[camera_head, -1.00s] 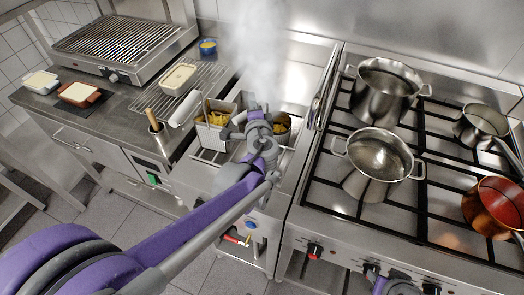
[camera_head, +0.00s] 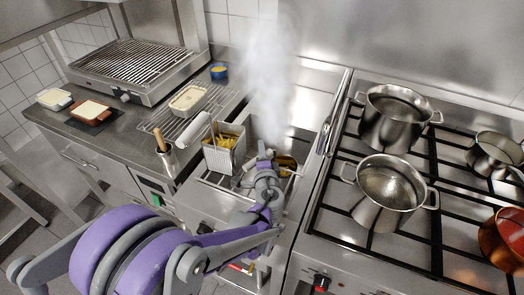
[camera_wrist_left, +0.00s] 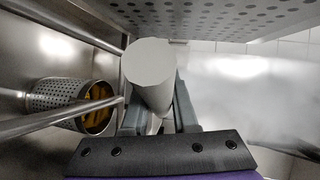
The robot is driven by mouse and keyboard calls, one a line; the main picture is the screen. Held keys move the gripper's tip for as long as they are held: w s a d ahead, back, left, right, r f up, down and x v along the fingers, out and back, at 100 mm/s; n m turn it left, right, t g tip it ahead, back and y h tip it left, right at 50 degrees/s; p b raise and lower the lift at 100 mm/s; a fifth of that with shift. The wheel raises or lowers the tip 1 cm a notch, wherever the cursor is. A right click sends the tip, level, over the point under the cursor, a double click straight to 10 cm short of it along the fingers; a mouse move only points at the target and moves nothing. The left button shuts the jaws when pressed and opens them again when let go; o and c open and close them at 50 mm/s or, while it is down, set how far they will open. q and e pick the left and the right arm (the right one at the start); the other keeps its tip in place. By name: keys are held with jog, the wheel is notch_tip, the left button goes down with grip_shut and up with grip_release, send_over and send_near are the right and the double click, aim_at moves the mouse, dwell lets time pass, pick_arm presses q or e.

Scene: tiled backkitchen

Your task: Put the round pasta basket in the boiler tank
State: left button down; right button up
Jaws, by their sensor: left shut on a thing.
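The round pasta basket (camera_head: 289,163) shows pasta in it, partly hidden behind my left gripper (camera_head: 264,160) in the head view. In the left wrist view, the perforated round basket (camera_wrist_left: 60,97) is at the left with yellow pasta inside. My left gripper (camera_wrist_left: 158,115) is shut on a pale grey cylindrical handle (camera_wrist_left: 150,72), which looks like that of the round basket; its join to the basket is unclear. The boiler tank (camera_head: 308,103) is the steel unit behind the gripper, with steam rising from it. My right gripper is not in view.
A square pasta basket (camera_head: 222,160) with a white handle stands left of the gripper. A pale-filled dish (camera_head: 187,101) sits on a wire rack.

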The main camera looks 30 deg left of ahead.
pick_arm(q)
jog(key=shift+f, duration=0.15)
jog(key=c, duration=1)
grip_release()
jog(key=shift+o, duration=0.2)
jog(key=v, duration=1.2)
jog(key=shift+r, duration=0.2)
